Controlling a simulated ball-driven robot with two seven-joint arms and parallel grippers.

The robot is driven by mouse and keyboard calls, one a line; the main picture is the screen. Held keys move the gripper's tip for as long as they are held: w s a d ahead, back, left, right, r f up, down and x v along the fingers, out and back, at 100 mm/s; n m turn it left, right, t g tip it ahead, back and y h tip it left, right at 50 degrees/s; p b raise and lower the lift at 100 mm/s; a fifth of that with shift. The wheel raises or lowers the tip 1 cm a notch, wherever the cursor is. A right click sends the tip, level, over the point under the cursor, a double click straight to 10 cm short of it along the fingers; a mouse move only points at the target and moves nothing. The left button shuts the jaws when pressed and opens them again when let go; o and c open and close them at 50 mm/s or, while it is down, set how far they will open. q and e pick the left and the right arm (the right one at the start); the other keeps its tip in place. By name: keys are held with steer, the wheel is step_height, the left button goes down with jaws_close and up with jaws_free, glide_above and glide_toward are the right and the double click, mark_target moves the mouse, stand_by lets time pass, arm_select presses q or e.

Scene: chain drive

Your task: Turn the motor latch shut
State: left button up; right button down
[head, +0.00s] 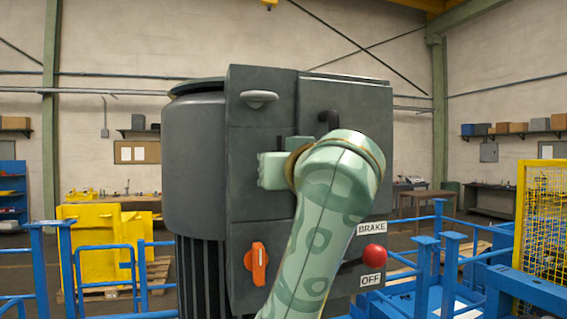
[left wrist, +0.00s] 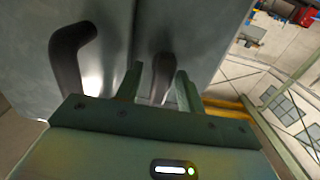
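The dark grey motor housing (head: 260,205) fills the middle of the head view. My left gripper (head: 290,145) is at its front face, mostly hidden by my own wrist. In the left wrist view my left gripper (left wrist: 158,88) has its two fingers apart, with a dark lever (left wrist: 162,72) between them and gaps showing beside it. I cannot tell for certain that this lever is the motor latch. A bent dark handle (left wrist: 72,55) stands beside the gripper; a black handle (head: 328,120) also shows above my wrist in the head view. My right gripper is not in view.
The front face also carries a pale grey knob (head: 259,97), an orange switch (head: 259,266) and a red ball knob (head: 374,253) between BRAKE and OFF labels. Blue railings (head: 120,262) stand on both sides, with a yellow mesh guard (head: 540,215) at the right.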

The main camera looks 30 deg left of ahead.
arm_select(q)
jaws_close()
steer(key=m+b, duration=0.1)
steer(key=m, duration=0.1)
steer(key=shift+d+f+m+b, duration=0.1)
steer(key=shift+m+b, duration=0.2)
steer(key=shift+b, duration=0.05)
steer(key=m+b, duration=0.1)
steer(key=m, duration=0.2)
steer(key=shift+m, duration=0.3)
steer(key=m+b, duration=0.1)
steer(key=m, duration=0.4)
steer(key=shift+w+d, duration=0.1)
steer(key=shift+w, duration=0.05)
steer(key=m+b, duration=0.1)
steer(key=m, duration=0.5)
steer(key=shift+f+m, duration=0.15)
steer(key=shift+m, duration=0.15)
